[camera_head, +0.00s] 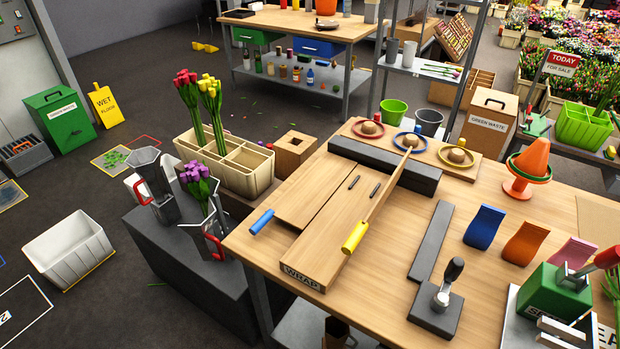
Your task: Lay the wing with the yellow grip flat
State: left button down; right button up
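The wooden wrap board, marked "WRAP", lies on the near table, and its bare middle panel (328,232) shows. The wing with the yellow grip (384,190) is a thin wooden panel seen nearly edge-on. It appears raised along the board's right side, not flat. Its yellow grip (355,237) is at the near end. The other wing (308,190), with the blue grip (262,221), appears to lie low on the left side. Neither gripper shows in the head view.
A dark block (385,165) lies behind the board. A dark flat bar (431,238) and a base with an upright handle (436,308) stand to its right. Purple tulips (197,182) stand in a red-handled grey holder at the left. Some bare tabletop (385,265) lies right of the yellow grip.

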aim_at(349, 247)
jog(key=i+j+z, duration=0.25)
jog(key=i+j, duration=0.2)
jog(key=j, duration=0.25)
jog(key=i+j+z, duration=0.15)
jog(key=j, duration=0.25)
jog(key=i+j+z, duration=0.15)
jog(key=j, duration=0.25)
jog(key=i+z, duration=0.1)
jog(key=z, duration=1.05)
